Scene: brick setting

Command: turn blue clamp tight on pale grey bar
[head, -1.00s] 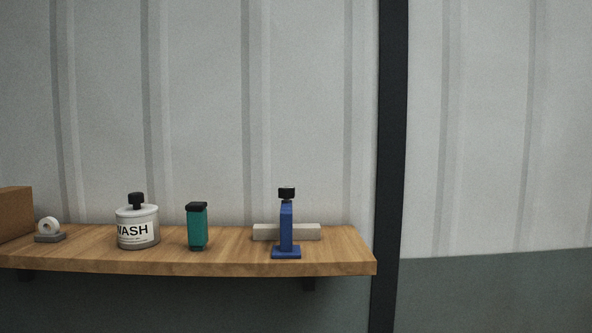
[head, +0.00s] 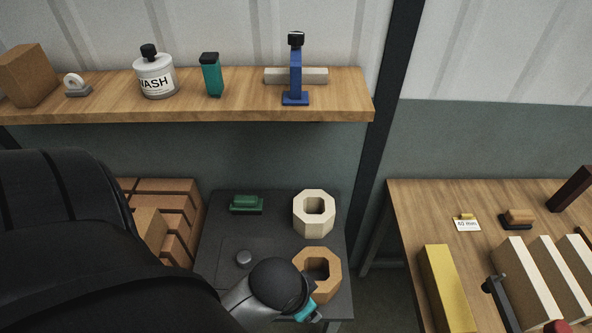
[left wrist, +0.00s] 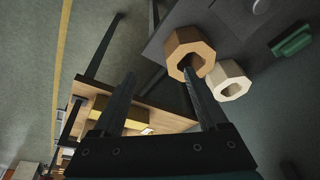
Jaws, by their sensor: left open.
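The blue clamp (head: 296,71) stands upright on the wooden shelf in the head view, with a black knob (head: 296,40) on top. The pale grey bar (head: 318,76) lies across behind the clamp's post, showing on both sides. I cannot tell how tightly the clamp grips it. My left arm comes in from the left, low in the head view, well below the shelf; its fingertips are not clear there. In the left wrist view my left gripper (left wrist: 158,76) is open and empty, pointing towards octagonal blocks. My right gripper is not in view.
The shelf (head: 200,106) also holds a teal bottle (head: 212,75), a WASH bottle (head: 155,76), a tape roll (head: 74,84) and a brown box (head: 28,76). Below are octagonal blocks (head: 314,213) on a dark table. A wooden bench (head: 420,205) stands right, beyond a dark post (head: 392,70).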

